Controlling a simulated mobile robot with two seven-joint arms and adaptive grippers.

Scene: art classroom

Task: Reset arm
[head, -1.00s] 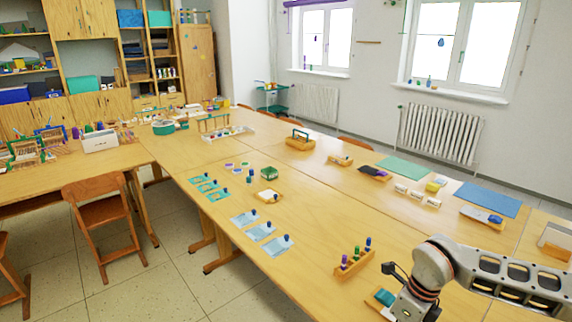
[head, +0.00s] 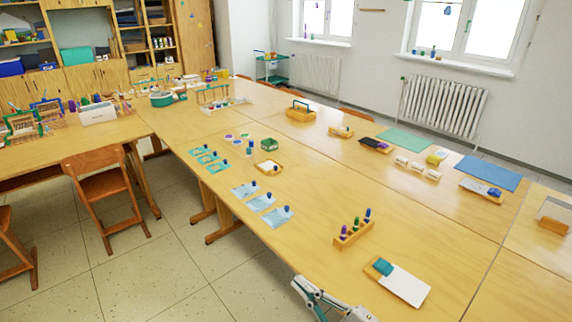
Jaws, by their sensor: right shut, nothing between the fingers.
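My right gripper (head: 300,286) shows at the bottom edge of the head view, right of centre. It is shut and holds nothing. It is beside the near edge of the long wooden table (head: 290,250); the rest of that arm is cut off by the frame. My left gripper is out of view.
A wooden tray with a teal block and white card (head: 404,286) lies right of my right gripper. Beyond it stands a wooden holder with coloured knobbed cylinders (head: 354,234). Blue cards (head: 262,203) lie further left. A wooden chair (head: 104,190) stands on the left.

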